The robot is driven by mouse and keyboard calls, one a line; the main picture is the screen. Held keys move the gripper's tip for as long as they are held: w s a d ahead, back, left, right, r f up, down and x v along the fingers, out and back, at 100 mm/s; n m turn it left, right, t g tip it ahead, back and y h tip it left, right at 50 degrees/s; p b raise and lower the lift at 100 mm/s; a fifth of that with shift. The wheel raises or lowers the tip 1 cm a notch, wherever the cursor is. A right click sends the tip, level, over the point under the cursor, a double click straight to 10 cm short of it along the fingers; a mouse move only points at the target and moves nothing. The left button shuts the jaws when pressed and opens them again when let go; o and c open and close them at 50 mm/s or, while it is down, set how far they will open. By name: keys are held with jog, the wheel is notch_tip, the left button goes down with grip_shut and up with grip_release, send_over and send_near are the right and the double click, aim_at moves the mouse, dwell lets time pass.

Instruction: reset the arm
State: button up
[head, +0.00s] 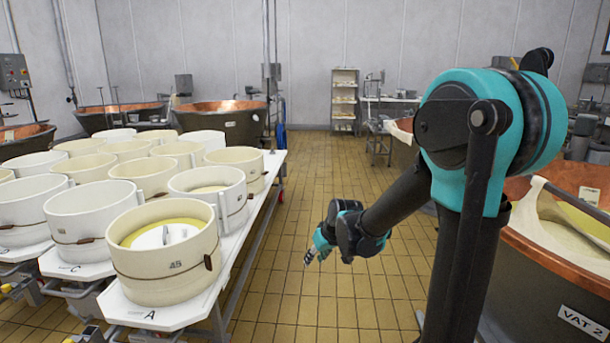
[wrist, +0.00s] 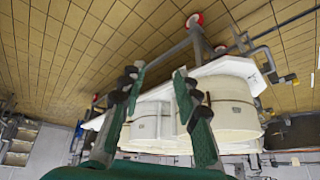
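My gripper (head: 310,256) hangs over the open tiled floor, to the right of the table with the white moulds, in the head view. It points down and to the left. In the wrist view my gripper (wrist: 159,75) shows two fingers spread apart with nothing between them, so it is open and empty. The wrist picture is upside down. The table and moulds show beyond the fingers there, apart from them.
The table (head: 240,222) with several round moulds fills the left; the nearest mould (head: 168,270) holds something yellow. A copper vat marked VAT 2 (head: 540,262) stands at the right. More vats (head: 222,122) and a shelf rack (head: 344,100) stand behind. The tiled aisle (head: 310,190) is clear.

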jog(key=s+d+f+m+h, duration=0.1)
jog(key=s+d+f+m, duration=0.1)
jog(key=s+d, duration=0.6)
jog(key=s+d+f+m+h, duration=0.2)
jog(key=s+d, duration=0.5)
jog(key=s, duration=0.6)
jog(key=shift+d+f+m+g, duration=0.4)
jog(key=shift+m, duration=0.3)
